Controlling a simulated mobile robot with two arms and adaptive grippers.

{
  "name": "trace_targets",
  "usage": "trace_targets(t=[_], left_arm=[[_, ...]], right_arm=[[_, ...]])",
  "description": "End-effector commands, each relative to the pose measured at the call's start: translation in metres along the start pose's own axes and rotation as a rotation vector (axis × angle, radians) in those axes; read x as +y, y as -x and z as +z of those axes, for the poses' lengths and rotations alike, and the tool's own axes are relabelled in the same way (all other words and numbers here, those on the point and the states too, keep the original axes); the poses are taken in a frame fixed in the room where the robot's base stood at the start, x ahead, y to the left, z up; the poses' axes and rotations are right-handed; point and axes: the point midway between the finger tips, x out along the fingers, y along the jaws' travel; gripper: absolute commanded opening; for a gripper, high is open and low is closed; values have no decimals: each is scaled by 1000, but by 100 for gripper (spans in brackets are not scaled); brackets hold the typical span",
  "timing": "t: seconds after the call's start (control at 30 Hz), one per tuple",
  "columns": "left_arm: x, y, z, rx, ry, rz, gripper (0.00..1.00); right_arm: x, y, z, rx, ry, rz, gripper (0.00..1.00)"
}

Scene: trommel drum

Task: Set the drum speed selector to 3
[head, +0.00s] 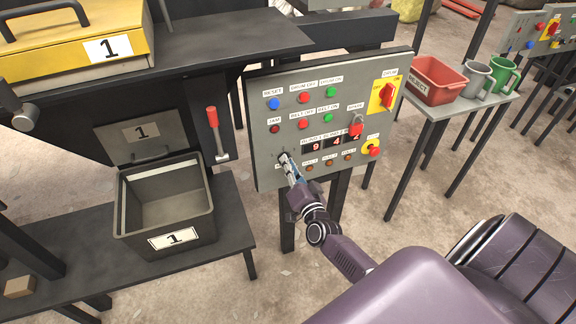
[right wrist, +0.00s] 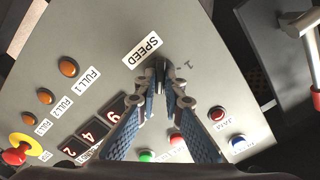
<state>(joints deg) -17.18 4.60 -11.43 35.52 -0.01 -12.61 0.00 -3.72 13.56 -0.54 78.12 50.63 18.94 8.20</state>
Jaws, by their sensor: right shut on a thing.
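The grey control panel (head: 262,125) stands in the middle of the head view. The dark drum speed selector (head: 282,157) is at its lower left and is largely covered by my fingers. My right gripper (head: 287,161) reaches it from the front and is shut on it. In the right wrist view the fingertips of my right gripper (right wrist: 161,76) meet at the selector, beside the SPEED label (right wrist: 142,50). A mark that looks like 1 (right wrist: 188,66) shows next to the fingertips. The selector's pointer is hidden, so I cannot tell its setting. My left gripper is not in view.
Red number displays (head: 316,147), brown lamps (head: 328,161) and a yellow-ringed red stop button (head: 372,148) are close to the right of the selector. A red-handled lever (head: 213,120) and an open bin (head: 165,195) are to the left. A side table holds a red tray (head: 438,80).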

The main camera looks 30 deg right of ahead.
Motion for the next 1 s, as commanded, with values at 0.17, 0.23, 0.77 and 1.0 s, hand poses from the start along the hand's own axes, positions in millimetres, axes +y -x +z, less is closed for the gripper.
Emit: trace_targets(t=[0.17, 0.23, 0.77, 1.0], left_arm=[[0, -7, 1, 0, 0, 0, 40], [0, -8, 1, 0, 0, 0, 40], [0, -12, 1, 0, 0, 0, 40], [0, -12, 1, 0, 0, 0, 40]], right_arm=[[3, 1, 3, -3, -131, 3, 0], [3, 1, 3, -4, -173, 3, 0], [3, 1, 2, -3, -308, 3, 0], [2, 1, 2, -3, -310, 3, 0]])
